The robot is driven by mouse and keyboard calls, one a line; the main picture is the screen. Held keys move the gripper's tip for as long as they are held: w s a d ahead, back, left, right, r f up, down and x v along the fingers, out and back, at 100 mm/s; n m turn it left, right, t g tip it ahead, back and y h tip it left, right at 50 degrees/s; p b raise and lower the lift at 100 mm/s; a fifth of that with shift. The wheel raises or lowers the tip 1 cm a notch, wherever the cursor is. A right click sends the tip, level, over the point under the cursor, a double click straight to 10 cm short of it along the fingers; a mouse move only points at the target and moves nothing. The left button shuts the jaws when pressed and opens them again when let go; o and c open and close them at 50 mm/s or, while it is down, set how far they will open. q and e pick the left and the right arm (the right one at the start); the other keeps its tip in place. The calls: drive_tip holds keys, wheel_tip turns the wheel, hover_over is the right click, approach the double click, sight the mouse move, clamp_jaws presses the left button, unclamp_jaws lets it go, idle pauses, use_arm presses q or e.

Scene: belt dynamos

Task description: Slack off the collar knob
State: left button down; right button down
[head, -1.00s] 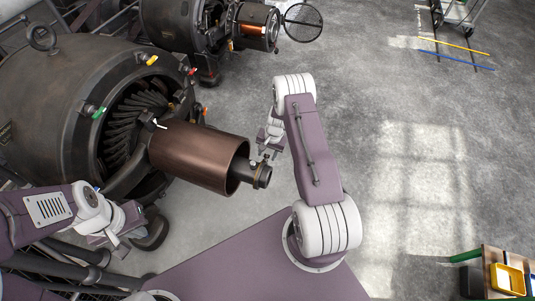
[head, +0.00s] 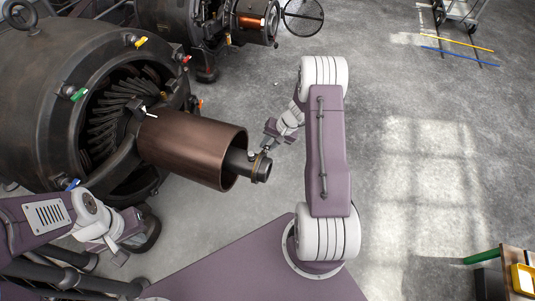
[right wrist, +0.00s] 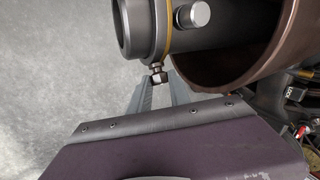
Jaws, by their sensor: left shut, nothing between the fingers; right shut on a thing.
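The dark collar (head: 262,168) with a thin brass-coloured band sits on the shaft end, which sticks out of the brown cylinder (head: 190,150). The right wrist view shows the collar (right wrist: 165,35) close up. The small dark collar knob (right wrist: 157,78) hangs from its lower edge. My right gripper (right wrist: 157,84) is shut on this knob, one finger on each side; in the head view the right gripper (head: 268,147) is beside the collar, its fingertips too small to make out. My left gripper (head: 120,258) is shut and empty at the lower left, away from the collar.
A silver round knob (right wrist: 193,14) also stands out from the shaft near the collar. The large dark dynamo (head: 40,110) with coloured tags fills the left; a second dynamo (head: 200,30) stands behind. A yellow bin (head: 523,278) is at lower right.

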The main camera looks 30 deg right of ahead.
drive_tip(key=shift+d+f+n+t+y+b, duration=0.3)
drive_tip(key=shift+n+y+b, duration=1.65)
drive_tip(key=shift+b, duration=1.55)
drive_tip(key=shift+d+f+n+t+y+b, duration=0.1)
drive_tip(key=shift+f+n+t+y+b, duration=0.25)
drive_tip(key=shift+n+y+b, duration=1.85)
drive_tip(key=shift+d+f+n+t+y+b, duration=0.25)
drive_tip(key=shift+n+y+b, duration=0.5)
drive_tip(key=shift+y+b, duration=2.95)
drive_tip(key=shift+a+h+b, duration=0.1)
drive_tip(key=shift+h+b, duration=0.95)
drive_tip(key=shift+r, duration=0.1)
drive_tip(key=c, duration=1.2)
unclamp_jaws()
drive_tip(key=shift+c, duration=0.2)
